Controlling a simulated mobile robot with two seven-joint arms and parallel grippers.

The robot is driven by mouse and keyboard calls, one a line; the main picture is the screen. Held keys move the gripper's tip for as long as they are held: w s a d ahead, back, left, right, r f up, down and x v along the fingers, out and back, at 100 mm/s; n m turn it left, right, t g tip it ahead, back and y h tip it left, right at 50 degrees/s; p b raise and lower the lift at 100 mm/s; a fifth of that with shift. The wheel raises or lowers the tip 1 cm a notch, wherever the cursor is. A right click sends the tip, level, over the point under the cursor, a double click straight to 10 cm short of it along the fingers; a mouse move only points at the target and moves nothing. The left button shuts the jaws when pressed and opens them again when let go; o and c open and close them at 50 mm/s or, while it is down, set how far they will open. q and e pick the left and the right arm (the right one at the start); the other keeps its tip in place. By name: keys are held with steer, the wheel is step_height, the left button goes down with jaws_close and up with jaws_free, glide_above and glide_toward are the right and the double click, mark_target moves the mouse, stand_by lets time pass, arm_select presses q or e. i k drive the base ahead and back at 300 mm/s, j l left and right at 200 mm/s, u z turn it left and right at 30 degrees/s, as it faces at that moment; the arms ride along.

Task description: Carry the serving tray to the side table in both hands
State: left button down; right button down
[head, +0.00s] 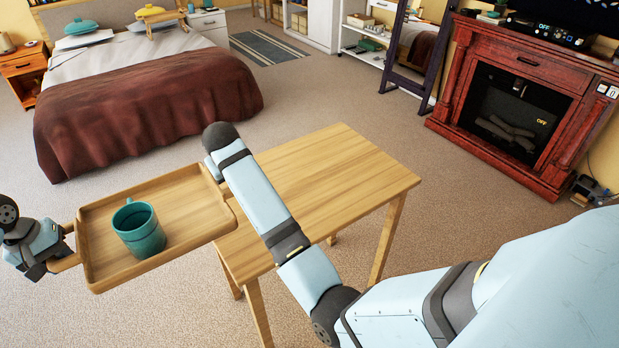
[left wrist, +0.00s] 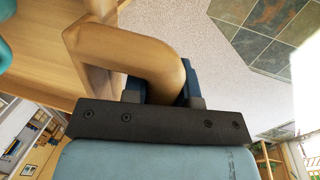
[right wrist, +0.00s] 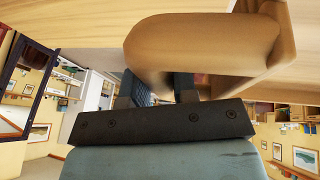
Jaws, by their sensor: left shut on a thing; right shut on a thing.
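The wooden serving tray (head: 185,222) is held up, roughly level, at the left of the head view. A teal mug (head: 138,230) stands upright on it. My left gripper (head: 58,262) is shut on the tray's left handle, which fills much of the left wrist view (left wrist: 125,48). My right gripper is mostly hidden behind my right arm in the head view; the right wrist view shows it (right wrist: 165,92) shut on the other handle (right wrist: 195,45). The wooden side table (head: 325,175) stands to the right, its top bare where visible. The tray's right end overlaps the table's left edge in the picture.
A bed with a brown cover (head: 140,105) is behind the tray. Open carpet (head: 300,100) lies between the bed and the table.

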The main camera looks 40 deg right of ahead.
mark_target(303, 181)
steer(key=i+l, duration=0.1)
steer(key=l, duration=2.2)
steer(key=i, duration=0.05)
